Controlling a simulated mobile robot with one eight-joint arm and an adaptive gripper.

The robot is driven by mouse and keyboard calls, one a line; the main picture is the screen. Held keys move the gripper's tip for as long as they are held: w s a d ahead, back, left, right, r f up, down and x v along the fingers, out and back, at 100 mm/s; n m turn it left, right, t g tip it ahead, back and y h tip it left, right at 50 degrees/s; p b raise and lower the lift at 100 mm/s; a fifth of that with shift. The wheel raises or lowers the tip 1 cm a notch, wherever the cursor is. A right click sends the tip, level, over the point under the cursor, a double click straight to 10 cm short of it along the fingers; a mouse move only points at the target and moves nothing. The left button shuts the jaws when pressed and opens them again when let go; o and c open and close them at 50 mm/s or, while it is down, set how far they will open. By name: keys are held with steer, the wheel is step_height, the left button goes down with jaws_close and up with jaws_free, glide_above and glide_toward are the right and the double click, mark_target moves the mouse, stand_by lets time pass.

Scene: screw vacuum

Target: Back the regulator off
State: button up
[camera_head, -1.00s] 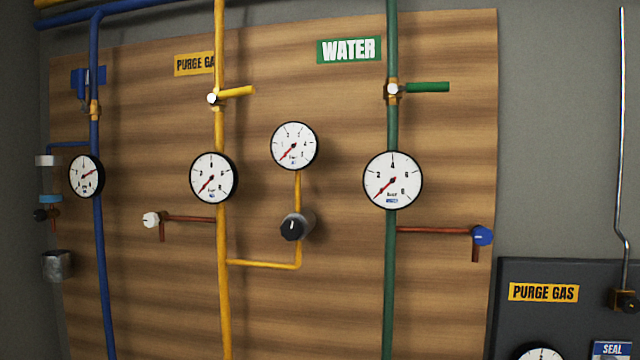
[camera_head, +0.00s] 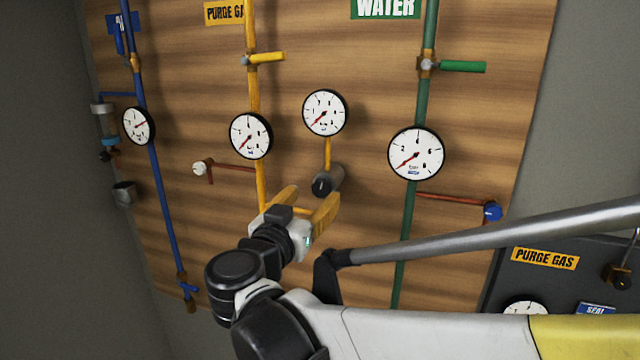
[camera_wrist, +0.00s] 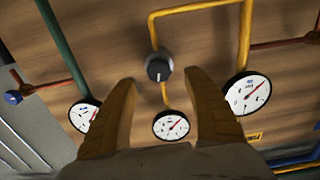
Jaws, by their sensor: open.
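The regulator is a dark round knob (camera_head: 323,185) on a short grey body, on the yellow purge gas branch below a small round gauge (camera_head: 325,112). In the wrist view the knob (camera_wrist: 158,68) sits ahead of my fingertips, roughly centred between them. My gripper (camera_head: 308,200) has yellow fingers spread apart and is just in front of and below the knob in the head view. It also shows open and empty in the wrist view (camera_wrist: 160,90). The knob is not between closed jaws, and I cannot tell the exact gap.
The yellow pipe (camera_head: 255,90) with its gauge (camera_head: 250,136) and yellow lever valve (camera_head: 266,58) is to the left. The green water pipe (camera_head: 410,225) with a gauge (camera_head: 416,153) is to the right. A blue pipe (camera_head: 165,210) stands farther left.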

mark_target(320, 188)
steer(key=shift+x, duration=2.35)
steer(key=c, duration=1.2)
